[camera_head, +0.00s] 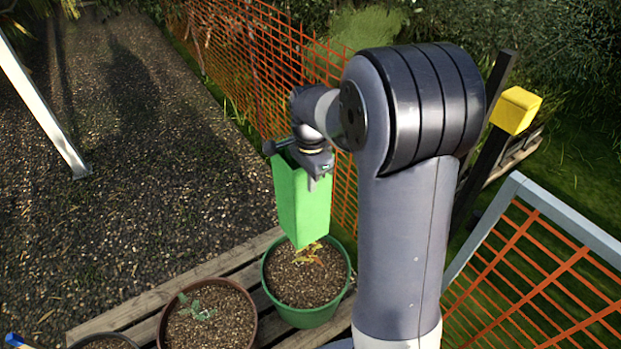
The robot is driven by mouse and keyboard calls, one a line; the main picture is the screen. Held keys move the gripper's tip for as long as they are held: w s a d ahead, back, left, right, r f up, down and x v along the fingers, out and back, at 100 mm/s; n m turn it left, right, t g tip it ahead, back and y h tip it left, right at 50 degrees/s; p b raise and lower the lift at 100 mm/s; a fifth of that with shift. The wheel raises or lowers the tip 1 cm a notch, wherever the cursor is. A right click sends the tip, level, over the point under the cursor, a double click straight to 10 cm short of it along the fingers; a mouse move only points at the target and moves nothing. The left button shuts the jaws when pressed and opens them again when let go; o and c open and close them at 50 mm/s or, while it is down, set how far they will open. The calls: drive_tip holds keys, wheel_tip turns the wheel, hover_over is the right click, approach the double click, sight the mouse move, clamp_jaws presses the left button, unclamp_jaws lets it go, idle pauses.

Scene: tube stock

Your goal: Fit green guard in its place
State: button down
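The green guard (301,207) is a tall, square-sided green tube. It hangs roughly upright from my gripper (314,180), whose fingers are shut on its upper rim at the right side. In the picture its lower end overlaps the far part of the green pot (309,318), which holds dark soil and a small plant with orange-brown leaves (312,255). The guard hides part of the plant and of the pot's back rim. I cannot tell whether its lower edge touches the soil or is above it.
A brown pot (222,323) with a small green seedling stands left of the green pot on a slatted wooden bench (142,307). Another pot (104,342) and a blue-tipped object (14,340) are cut off at bottom left. Orange mesh fence (262,62) stands behind; gravel lies left.

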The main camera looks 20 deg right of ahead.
drive_tip(key=b, duration=0.3)
hover_over(310, 243)
drive_tip(key=shift+w+d+f, duration=0.1)
drive_tip(key=shift+w+f, duration=0.05)
drive_tip(key=shift+f, duration=2.25)
wheel_tip(310, 243, down, 7)
drive_tip(key=b, duration=0.4)
drive_tip(key=shift+f, duration=0.2)
drive_tip(key=shift+f+b, duration=0.15)
drive_tip(key=shift+b, duration=0.2)
drive_tip(key=shift+f+b, duration=2.25)
drive_tip(key=shift+f, duration=1.4)
drive_tip(key=shift+f+b, duration=2.1)
drive_tip(key=shift+f, duration=1.05)
